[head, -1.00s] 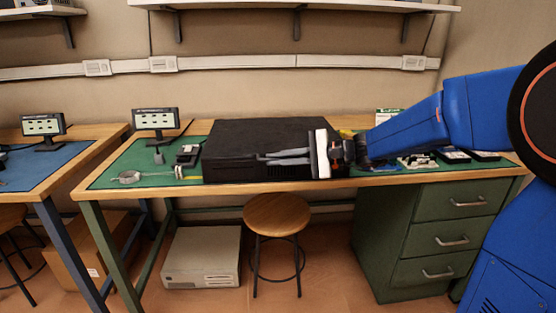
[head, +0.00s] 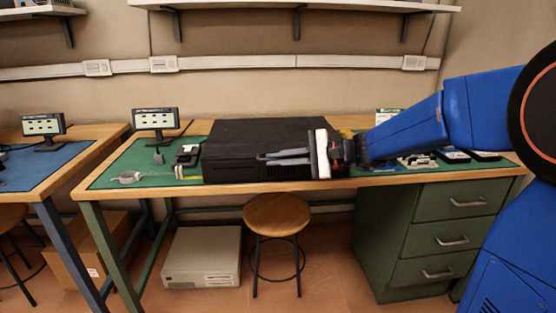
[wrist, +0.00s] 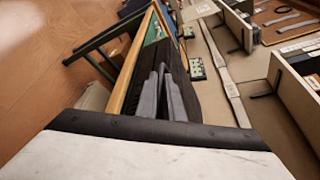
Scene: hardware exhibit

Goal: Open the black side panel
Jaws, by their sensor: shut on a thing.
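The black computer case (head: 230,138) lies flat on the green mat of the workbench, and its dark slab also shows in the wrist view (wrist: 205,92). Its black side panel cannot be told apart from the rest of the case. My gripper (head: 262,158) reaches in from the right, its grey fingers lying level along the case's front. In the wrist view the fingers (wrist: 160,75) are close together, shut on the dark panel at their tips. The exact grip point is too dark to make out.
A small monitor (head: 155,120) and small tools stand left of the case. Circuit boards lie to its right, behind my arm. A stool (head: 276,214) stands before the bench, beside green drawers (head: 448,235). A beige computer (head: 202,257) sits underneath.

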